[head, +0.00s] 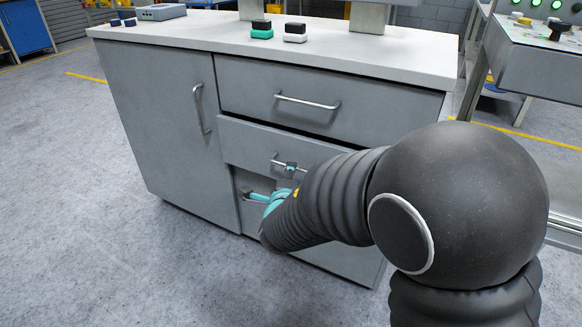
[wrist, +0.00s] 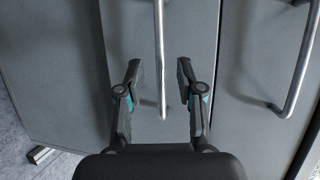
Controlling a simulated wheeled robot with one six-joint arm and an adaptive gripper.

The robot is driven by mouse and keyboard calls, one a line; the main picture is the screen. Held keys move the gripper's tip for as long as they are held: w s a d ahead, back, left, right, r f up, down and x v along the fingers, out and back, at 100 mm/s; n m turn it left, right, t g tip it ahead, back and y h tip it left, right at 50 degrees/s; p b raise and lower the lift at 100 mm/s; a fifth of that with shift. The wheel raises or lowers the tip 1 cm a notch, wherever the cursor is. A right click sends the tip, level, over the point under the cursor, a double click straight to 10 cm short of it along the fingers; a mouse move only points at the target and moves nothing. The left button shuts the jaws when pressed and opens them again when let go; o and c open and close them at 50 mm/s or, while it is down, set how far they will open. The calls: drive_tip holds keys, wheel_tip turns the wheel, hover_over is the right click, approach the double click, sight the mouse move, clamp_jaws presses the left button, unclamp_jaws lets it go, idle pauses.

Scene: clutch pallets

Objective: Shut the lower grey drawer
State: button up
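The lower grey drawer (head: 240,143) is in the right half of the grey cabinet and stands out a little, with a dark gap along its top. Its bar handle (head: 276,160) is partly hidden by my gripper (head: 270,182), which is at the drawer front. In the wrist view my gripper (wrist: 160,88) is open, with one finger on each side of a handle bar (wrist: 159,45). Gaps show between bar and fingers, so it is not gripped. My arm hides the right part of the drawer.
The upper drawer (head: 250,82) with its handle (head: 308,102) is directly above. A door (head: 160,110) with an upright handle (head: 201,108) is on the left. Small blocks stand on the worktop (head: 390,58). Free floor (head: 70,200) lies to the left.

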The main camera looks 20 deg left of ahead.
drive_tip(key=shift+x, duration=2.7)
drive_tip(key=shift+c, duration=0.2)
clamp_jaws()
